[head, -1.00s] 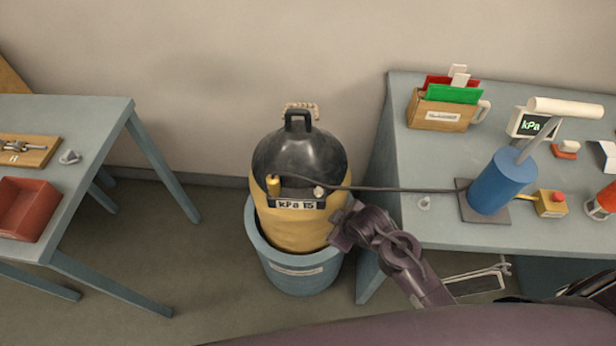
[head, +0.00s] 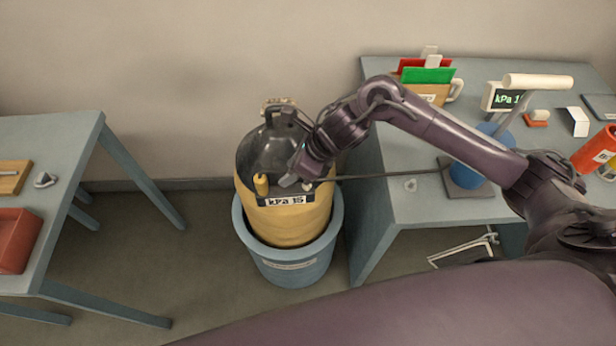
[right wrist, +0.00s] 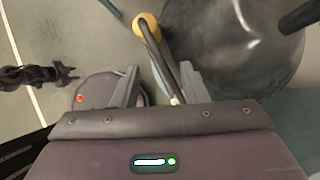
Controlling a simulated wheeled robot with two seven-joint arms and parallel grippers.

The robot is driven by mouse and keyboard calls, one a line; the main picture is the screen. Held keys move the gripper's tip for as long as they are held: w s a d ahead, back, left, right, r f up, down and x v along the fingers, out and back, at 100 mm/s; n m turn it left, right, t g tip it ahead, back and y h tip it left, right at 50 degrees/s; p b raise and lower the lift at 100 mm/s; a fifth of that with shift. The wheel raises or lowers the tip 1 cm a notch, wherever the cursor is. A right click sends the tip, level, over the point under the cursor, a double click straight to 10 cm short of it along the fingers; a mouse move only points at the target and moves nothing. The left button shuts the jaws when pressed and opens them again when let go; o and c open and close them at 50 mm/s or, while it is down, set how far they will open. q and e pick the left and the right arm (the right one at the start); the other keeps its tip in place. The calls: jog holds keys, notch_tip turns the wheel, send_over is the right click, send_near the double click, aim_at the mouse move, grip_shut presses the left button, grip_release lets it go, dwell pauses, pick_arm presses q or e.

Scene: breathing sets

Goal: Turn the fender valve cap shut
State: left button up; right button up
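The fender (head: 290,222) is a black-topped yellow cylinder, upright in a blue bucket (head: 285,270), with a "kPa 15" label. On its shoulder stand a yellow fitting (head: 261,184) and a small pale knob (head: 307,186), which may be the valve cap. My right gripper (head: 290,182) is over the shoulder between them; contact is unclear. In the right wrist view its fingers (right wrist: 160,85) are apart, with the dark hose (right wrist: 157,55) running from the yellow fitting (right wrist: 147,25) between them. A pale tip (right wrist: 174,100) shows near the palm. My left gripper is not in the head view; a dark arm-like shape shows in the right wrist view.
The hose runs right to a blue pump (head: 468,172) on the right table (head: 425,212), which also carries a gauge display (head: 502,98) and a folder box. A left table (head: 68,150) holds a red tray (head: 15,240). Floor between bucket and left table is clear.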

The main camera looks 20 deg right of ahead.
jog(key=d+n+g+h, duration=0.1)
jog(key=d+n+g, duration=0.1)
jog(key=d+n, duration=0.35)
jog(key=p, duration=0.2)
send_over(312, 188)
jog(key=shift+m, duration=0.45)
notch_tip(312, 188, down, 5)
jog(key=shift+f, duration=0.1)
jog(key=shift+a+f+h, duration=0.25)
jog(key=shift+f+h, duration=0.05)
jog(key=shift+f, duration=0.3)
jog(key=shift+w, duration=0.1)
jog(key=c, duration=0.7)
